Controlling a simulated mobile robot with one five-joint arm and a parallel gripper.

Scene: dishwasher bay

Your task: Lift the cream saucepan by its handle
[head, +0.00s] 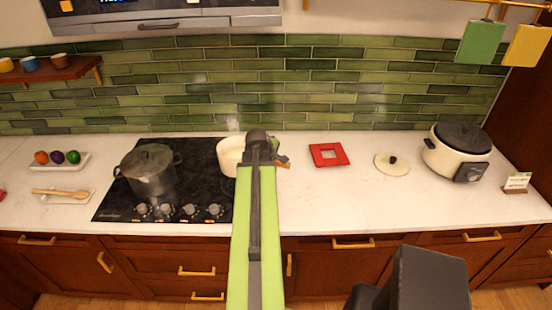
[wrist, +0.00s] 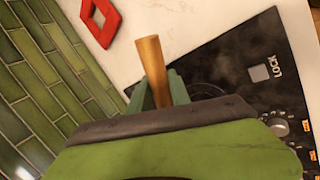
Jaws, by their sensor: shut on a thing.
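The cream saucepan (head: 230,158) is at the right rear of the black hob in the head view, partly hidden by my arm. I cannot tell whether its base touches the hob. Its wooden handle (head: 284,165) points right and shows beyond my gripper (head: 278,153). In the wrist view the handle (wrist: 151,62) stands out between the green fingers of my gripper (wrist: 158,92), which is shut on it. The pan body is hidden in the wrist view.
A lidded steel pot (head: 148,172) stands on the left of the hob (head: 111,202). A red square trivet (head: 315,150), a cream lid (head: 386,167) and a cream cooker (head: 444,158) sit to the right. The counter in front of the trivet is clear.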

